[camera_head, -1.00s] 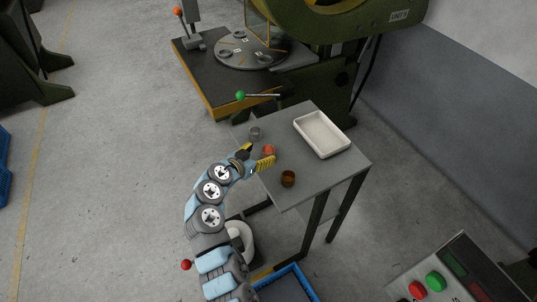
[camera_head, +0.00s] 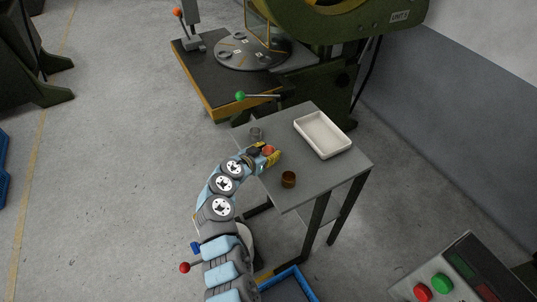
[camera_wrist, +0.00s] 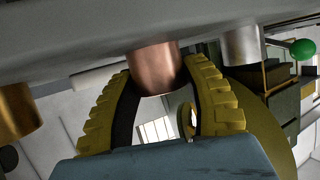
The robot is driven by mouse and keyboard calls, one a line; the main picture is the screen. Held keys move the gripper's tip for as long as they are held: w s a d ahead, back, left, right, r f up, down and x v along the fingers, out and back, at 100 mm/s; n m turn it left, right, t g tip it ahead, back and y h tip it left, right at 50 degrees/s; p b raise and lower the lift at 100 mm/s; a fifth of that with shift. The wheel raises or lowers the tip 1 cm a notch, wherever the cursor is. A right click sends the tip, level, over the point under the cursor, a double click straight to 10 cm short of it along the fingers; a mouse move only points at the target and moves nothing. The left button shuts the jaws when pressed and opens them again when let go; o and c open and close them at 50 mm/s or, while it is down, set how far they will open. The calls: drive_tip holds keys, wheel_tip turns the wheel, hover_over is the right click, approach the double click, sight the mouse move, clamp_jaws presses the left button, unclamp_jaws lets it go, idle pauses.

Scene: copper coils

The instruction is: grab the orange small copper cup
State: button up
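The small orange copper cup (camera_head: 267,150) stands on the grey table, with part of it hidden by my gripper. My gripper (camera_head: 265,154) is at the cup, with its yellow fingers on either side of it. In the wrist view the copper cup (camera_wrist: 154,66) sits between the tips of the ribbed yellow fingers (camera_wrist: 158,78). The fingers are apart, and a narrow gap shows beside the cup. I cannot see a firm grip on it.
A silver cup (camera_head: 256,134) stands behind the copper cup, and a darker brown cup (camera_head: 289,179) stands at the table's front. A white tray (camera_head: 322,135) lies on the right of the table (camera_head: 325,174). A machine with a round plate (camera_head: 240,62) stands behind.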

drive_tip(key=c, duration=0.5)
